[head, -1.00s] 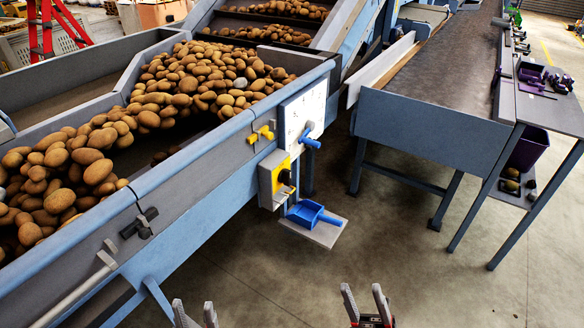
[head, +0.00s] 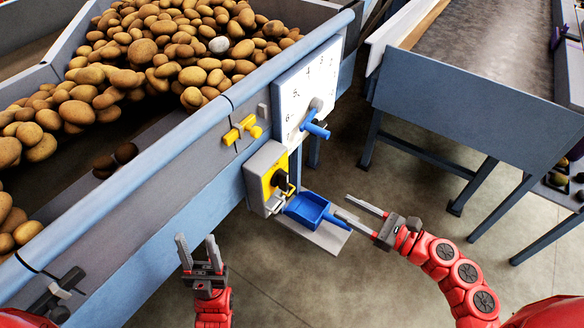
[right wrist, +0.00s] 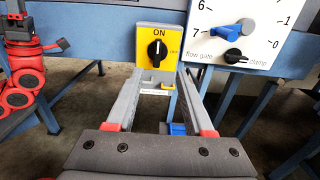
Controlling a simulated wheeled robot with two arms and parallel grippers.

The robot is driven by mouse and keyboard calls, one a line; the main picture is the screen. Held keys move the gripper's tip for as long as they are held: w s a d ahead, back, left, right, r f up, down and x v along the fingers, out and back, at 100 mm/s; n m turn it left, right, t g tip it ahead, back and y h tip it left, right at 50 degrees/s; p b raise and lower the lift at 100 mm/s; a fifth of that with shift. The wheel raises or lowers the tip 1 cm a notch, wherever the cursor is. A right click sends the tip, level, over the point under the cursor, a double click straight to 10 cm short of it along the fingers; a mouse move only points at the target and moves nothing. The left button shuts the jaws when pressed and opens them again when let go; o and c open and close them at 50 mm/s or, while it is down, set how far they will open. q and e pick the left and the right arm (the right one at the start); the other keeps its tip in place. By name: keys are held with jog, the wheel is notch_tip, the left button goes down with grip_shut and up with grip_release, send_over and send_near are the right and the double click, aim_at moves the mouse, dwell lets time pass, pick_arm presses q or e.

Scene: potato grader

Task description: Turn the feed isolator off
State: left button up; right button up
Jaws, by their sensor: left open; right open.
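The feed isolator (head: 273,180) is a grey box with a yellow plate and a black rotary knob, fixed to the side of the hopper. In the right wrist view the isolator (right wrist: 158,46) reads "ON" above the knob, whose white mark points up. My right gripper (head: 356,211) is open and empty, to the right of the isolator and apart from it. In the right wrist view its open fingers (right wrist: 156,84) point toward the isolator. My left gripper (head: 198,246) is open and empty, lower left of the isolator beside the hopper wall.
A white dial panel (head: 307,92) with a blue handle (head: 316,130) is right above the isolator. A blue scoop (head: 307,209) is just below it. A yellow handle (head: 241,130) is on the hopper wall. A conveyor (head: 470,105) stands at right; floor between is clear.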

aim_at(287, 177)
jog(key=p+x, duration=0.2)
jog(key=x, duration=1.3)
jog(key=shift+a+r, duration=0.15)
jog(key=shift+a, duration=0.1)
jog(key=shift+w+a, duration=0.35)
jog(key=shift+a, duration=0.2)
grip_shut()
